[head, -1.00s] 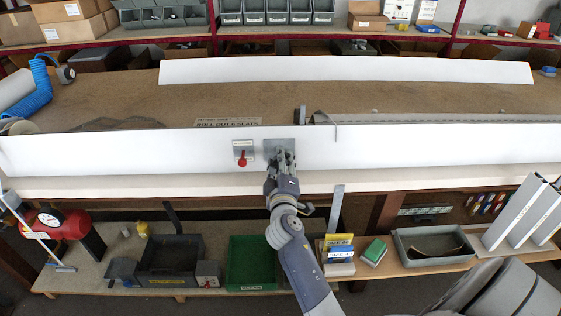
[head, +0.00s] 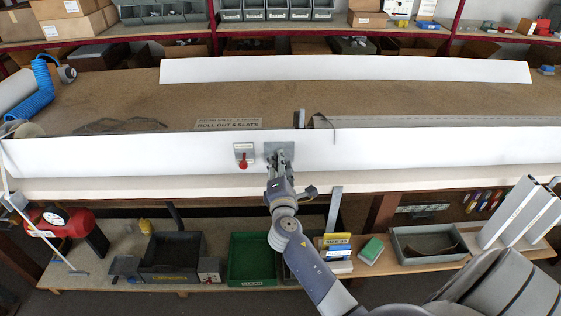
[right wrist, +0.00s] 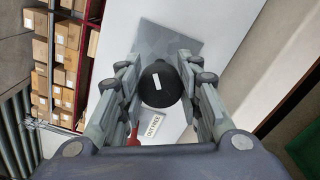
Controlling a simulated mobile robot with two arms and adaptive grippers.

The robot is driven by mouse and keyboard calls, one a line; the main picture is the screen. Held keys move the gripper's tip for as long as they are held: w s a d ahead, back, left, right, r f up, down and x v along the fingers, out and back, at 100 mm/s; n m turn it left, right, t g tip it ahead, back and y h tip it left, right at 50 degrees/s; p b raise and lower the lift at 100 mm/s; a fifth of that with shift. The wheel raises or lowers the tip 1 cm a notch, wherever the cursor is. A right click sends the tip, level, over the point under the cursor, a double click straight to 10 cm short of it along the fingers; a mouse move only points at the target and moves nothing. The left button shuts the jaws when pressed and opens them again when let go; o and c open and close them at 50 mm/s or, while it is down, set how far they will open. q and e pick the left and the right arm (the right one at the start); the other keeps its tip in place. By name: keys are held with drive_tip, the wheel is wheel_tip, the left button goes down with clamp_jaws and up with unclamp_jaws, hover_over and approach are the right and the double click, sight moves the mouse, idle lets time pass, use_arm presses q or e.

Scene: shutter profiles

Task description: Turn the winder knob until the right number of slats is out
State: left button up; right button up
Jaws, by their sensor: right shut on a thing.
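The winder knob (right wrist: 160,84) is a black round knob with a white mark, in front of a grey plate (right wrist: 190,38) on a long white panel (head: 400,151). My right gripper (head: 279,151) is shut on the knob; in the right wrist view its fingers (right wrist: 160,88) stand on both sides of it. In the head view the gripper hides the knob. A red lever (head: 243,164) under a small label sits left of the plate. A sign (head: 228,124) behind the panel reads "roll out" a number of slats; the digit is small. My left gripper is out of view.
A long white slat (head: 345,70) lies at the back of the brown bench (head: 230,96). A grey ribbed piece (head: 400,121) lies behind the panel.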

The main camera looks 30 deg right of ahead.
drive_tip(key=n+p, duration=0.1)
drive_tip(key=n, duration=0.1)
drive_tip(key=n+p, duration=0.2)
drive_tip(key=n, duration=0.1)
drive_tip(key=shift+w+r+n, duration=0.1)
drive_tip(key=shift+r+n, duration=0.2)
drive_tip(key=shift+r, duration=0.1)
drive_tip(key=n+p, duration=0.2)
drive_tip(key=n, duration=0.2)
drive_tip(key=shift+n, duration=0.3)
drive_tip(key=shift+n+p, duration=0.5)
drive_tip(key=shift+p, duration=0.05)
drive_tip(key=shift+f, duration=0.1)
drive_tip(key=shift+n, duration=0.3)
drive_tip(key=o, duration=0.9)
drive_tip(key=shift+o, duration=1)
drive_tip(key=shift+f, duration=0.2)
